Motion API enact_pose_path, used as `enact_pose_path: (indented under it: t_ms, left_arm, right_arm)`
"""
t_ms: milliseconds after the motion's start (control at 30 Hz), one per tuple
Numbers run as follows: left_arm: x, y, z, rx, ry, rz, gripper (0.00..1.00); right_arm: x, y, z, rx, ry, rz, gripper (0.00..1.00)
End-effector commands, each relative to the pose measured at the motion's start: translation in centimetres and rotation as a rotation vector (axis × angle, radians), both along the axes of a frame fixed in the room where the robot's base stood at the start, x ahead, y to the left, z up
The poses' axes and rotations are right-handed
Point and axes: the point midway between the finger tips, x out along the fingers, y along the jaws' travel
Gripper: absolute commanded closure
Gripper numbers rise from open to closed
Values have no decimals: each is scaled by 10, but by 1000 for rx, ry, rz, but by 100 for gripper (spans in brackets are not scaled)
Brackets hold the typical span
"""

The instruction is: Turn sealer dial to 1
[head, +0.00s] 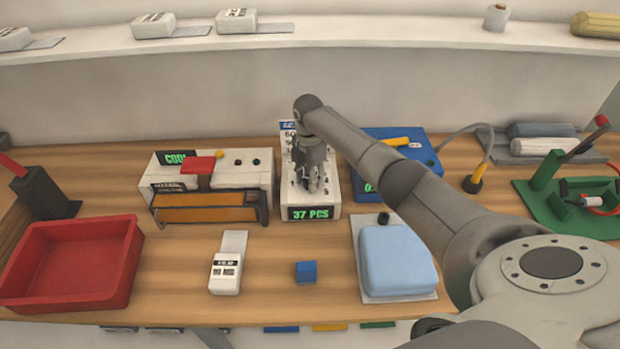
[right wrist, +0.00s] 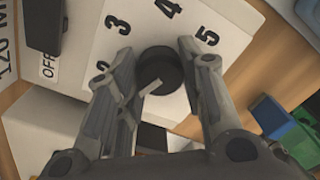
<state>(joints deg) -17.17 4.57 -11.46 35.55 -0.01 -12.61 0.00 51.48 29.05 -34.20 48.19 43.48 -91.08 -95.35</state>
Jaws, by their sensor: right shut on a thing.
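The sealer dial (right wrist: 160,66) is a round black knob on a white face in the right wrist view. The digits 2, 3, 4 and 5 show around it; no 1 is visible. A pale mark on the knob points to the lower left of that picture. My right gripper (right wrist: 156,58) has a finger on each side of the knob and is shut on it. In the head view my right gripper (head: 312,186) points down over a narrow white box (head: 327,196) with a green "37 PCS" display, and the knob is hidden there. My left gripper is not in view.
Left of the box stands a white machine (head: 262,178) with a red handle and "COOL" display. A blue device (head: 385,137) is behind my right arm. A red tray (head: 130,255), white labelled block (head: 226,275), blue cube (head: 305,272) and light-blue pad (head: 395,260) lie in front.

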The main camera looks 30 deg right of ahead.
Motion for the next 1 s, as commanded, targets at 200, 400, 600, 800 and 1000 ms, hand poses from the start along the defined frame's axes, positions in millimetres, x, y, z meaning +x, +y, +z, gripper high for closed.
enact_pose_path:
  t_ms: [200,400,600,800,1000]
  left_arm:
    - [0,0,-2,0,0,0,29]
    - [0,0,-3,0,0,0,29]
    - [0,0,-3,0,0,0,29]
    - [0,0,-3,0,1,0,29]
    - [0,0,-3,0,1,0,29]
  right_arm:
    - [2,0,2,0,-6,137,88]
    - [2,0,2,1,-6,215,88]
    - [2,0,2,0,-6,249,88]
    - [2,-1,3,0,-6,255,88]
    - [2,-1,3,-1,-6,255,88]
